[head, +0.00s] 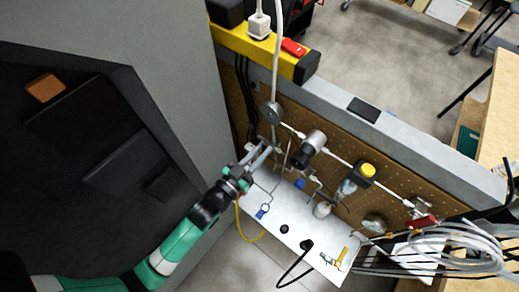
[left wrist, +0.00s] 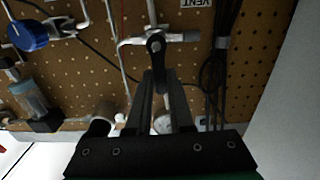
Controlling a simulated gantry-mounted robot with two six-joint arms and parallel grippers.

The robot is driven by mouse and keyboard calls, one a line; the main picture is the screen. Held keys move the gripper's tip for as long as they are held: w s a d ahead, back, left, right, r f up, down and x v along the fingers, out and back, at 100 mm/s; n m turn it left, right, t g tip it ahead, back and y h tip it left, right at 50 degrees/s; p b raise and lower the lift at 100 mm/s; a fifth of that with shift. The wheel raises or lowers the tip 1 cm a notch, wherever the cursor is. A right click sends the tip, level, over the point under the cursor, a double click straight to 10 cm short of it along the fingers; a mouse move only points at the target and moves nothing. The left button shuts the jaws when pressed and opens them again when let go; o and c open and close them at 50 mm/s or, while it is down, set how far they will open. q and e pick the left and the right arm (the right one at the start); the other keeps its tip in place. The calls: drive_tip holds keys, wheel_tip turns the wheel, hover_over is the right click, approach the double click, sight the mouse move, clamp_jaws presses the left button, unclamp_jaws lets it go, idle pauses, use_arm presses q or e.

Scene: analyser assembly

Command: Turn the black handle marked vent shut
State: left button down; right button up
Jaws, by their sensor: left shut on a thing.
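In the left wrist view the black handle (left wrist: 156,46) sits on a metal fitting with side stubs, on the pegboard below a white label reading VENT (left wrist: 197,3). My left gripper (left wrist: 158,72) is shut on the handle, with its two fingers close together at the handle's lower part. In the head view my left gripper (head: 265,152) reaches from the lower left to the left end of the pegboard. The handle is too small to make out there. My right gripper is in neither view.
A white shelf (head: 285,215) lies below. Coiled clear tubing (head: 465,245) fills the lower right. A blue knob (left wrist: 27,35) is nearby.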

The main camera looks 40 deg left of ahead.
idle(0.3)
use_arm(q)
drive_tip(key=c, duration=0.8)
unclamp_jaws()
drive_tip(key=s+d+b, duration=0.1)
drive_tip(key=s+b, duration=0.2)
drive_tip(key=s, duration=0.8)
drive_tip(key=shift+s+d, duration=0.25)
drive_tip(key=shift+r, duration=0.1)
